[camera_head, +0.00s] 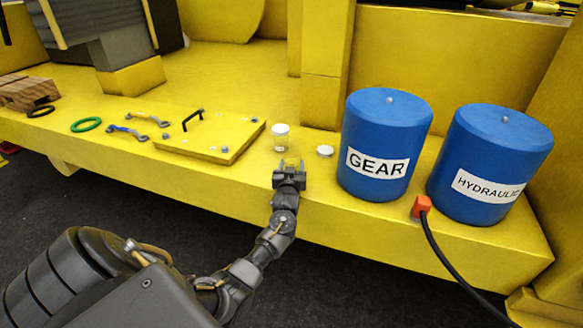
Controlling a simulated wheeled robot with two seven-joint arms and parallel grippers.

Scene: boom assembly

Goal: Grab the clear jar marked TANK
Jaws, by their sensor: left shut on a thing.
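My left gripper (289,168) is over the front part of the yellow deck, between the square plate and the GEAR container. It is shut on a small see-through thing (291,161) that looks like a clear jar with the yellow showing through; no marking on it can be read. Just behind it, a small jar with a white lid (281,131) stands upright on the deck. No TANK marking can be read on that jar either. My right gripper is not in view.
A blue GEAR container (385,140) and a blue HYDRAULIC container (490,160) stand to the right. A white round lid-like thing (324,151) is beside the gripper. A yellow plate with a black handle (210,135) lies left. An orange plug with a black cable (421,206) hangs at the front.

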